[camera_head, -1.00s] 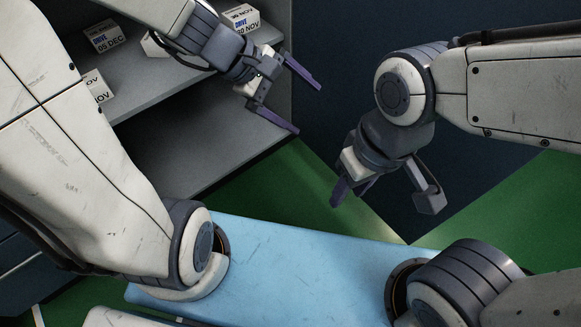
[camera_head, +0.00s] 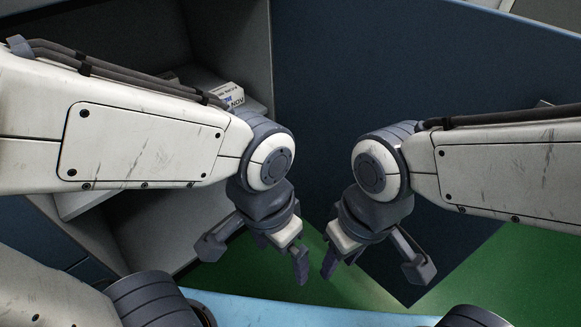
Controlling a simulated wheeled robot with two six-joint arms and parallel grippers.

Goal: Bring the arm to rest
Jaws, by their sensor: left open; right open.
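My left gripper (camera_head: 257,249) hangs in the middle of the view, pointing down, with its fingers spread and nothing between them. My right gripper (camera_head: 371,268) hangs just to the right of it, also pointing down, open and empty. The inner fingers of the two grippers are close together with a narrow gap between them. Both arms are folded in from the sides in a near mirror pose.
A grey shelf unit (camera_head: 150,232) stands at the left, with a white labelled box (camera_head: 228,93) partly hidden behind my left arm. A dark blue panel (camera_head: 330,60) rises behind the grippers. The green floor (camera_head: 465,275) is clear at the right.

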